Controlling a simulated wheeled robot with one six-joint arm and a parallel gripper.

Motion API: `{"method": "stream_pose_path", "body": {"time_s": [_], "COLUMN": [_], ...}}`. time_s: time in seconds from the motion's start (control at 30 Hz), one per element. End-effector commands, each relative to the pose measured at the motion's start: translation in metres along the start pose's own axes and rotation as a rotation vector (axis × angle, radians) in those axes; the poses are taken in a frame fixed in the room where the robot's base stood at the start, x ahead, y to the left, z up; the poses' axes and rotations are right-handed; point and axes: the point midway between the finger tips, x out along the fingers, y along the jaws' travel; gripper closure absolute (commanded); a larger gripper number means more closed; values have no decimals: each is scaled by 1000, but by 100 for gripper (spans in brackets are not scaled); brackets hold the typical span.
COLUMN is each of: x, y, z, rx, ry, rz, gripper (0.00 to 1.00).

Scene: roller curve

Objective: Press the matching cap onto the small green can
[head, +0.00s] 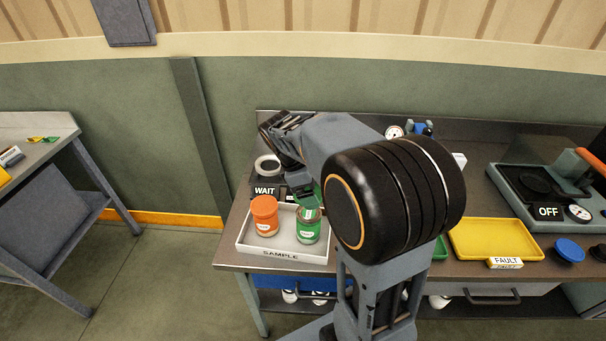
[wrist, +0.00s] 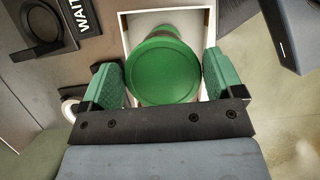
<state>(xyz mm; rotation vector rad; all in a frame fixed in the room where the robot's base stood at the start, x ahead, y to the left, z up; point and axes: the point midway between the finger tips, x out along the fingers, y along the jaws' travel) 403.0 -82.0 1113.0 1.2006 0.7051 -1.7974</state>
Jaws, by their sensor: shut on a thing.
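The small green can (head: 308,231) stands upright in the white SAMPLE tray (head: 246,247), at its right side. Its rim looks open in the head view. My gripper (head: 306,198) is just above the can, pointing down. In the wrist view, a round green cap (wrist: 162,75) sits between the two green finger pads of my gripper (wrist: 162,82), which is shut on it. The cap hides most of what is below it. I cannot tell whether the cap touches the can.
An orange can (head: 265,214) with an orange cap stands in the tray left of the green can, close by. A WAIT sign (head: 265,191) and a round ring (head: 267,165) are behind. A yellow FAULT tray (head: 495,239) and a blue disc (head: 569,251) lie to the right.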

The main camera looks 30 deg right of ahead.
Motion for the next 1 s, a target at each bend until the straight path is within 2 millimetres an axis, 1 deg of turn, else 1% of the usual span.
{"method": "stream_pose_path", "body": {"time_s": [0.17, 0.37, 0.73, 1.0], "x": [6, 16, 47, 61], "y": [1, 1, 0, 0], "z": [1, -4, -18, -24], "rx": [7, 7, 4, 3], "ry": [0, 0, 0, 0], "rz": [-3, -3, -2, -1], "gripper": [35, 35, 35, 35]}}
